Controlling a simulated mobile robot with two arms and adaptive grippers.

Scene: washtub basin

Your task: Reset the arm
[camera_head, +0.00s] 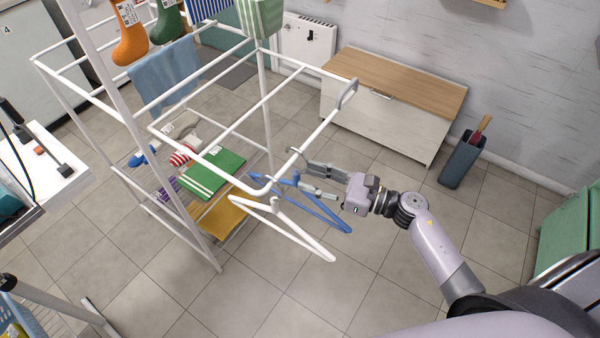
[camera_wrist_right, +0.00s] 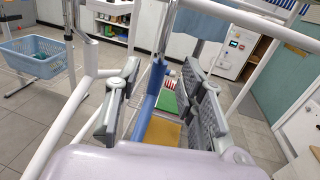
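My right gripper (camera_head: 308,178) reaches in from the right beside the front rail of the white drying rack (camera_head: 322,128). Its two fingers are spread apart. A blue hanger (camera_head: 322,212) hangs from the rack's rail close to the fingers, and a white hanger (camera_head: 297,234) hangs next to it. In the right wrist view the fingers of the right gripper (camera_wrist_right: 158,100) stand wide apart, with a blue hanger bar (camera_wrist_right: 150,100) showing in the gap beyond them. I cannot tell whether a finger touches the hanger. My left gripper does not show.
Socks, including an orange one (camera_head: 130,35), and a blue cloth (camera_head: 165,75) hang on the rack. Folded green (camera_head: 213,173) and yellow cloths (camera_head: 222,215) lie on its lower shelf. A wooden-topped cabinet (camera_head: 395,85) stands behind. The tiled floor at the front is clear.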

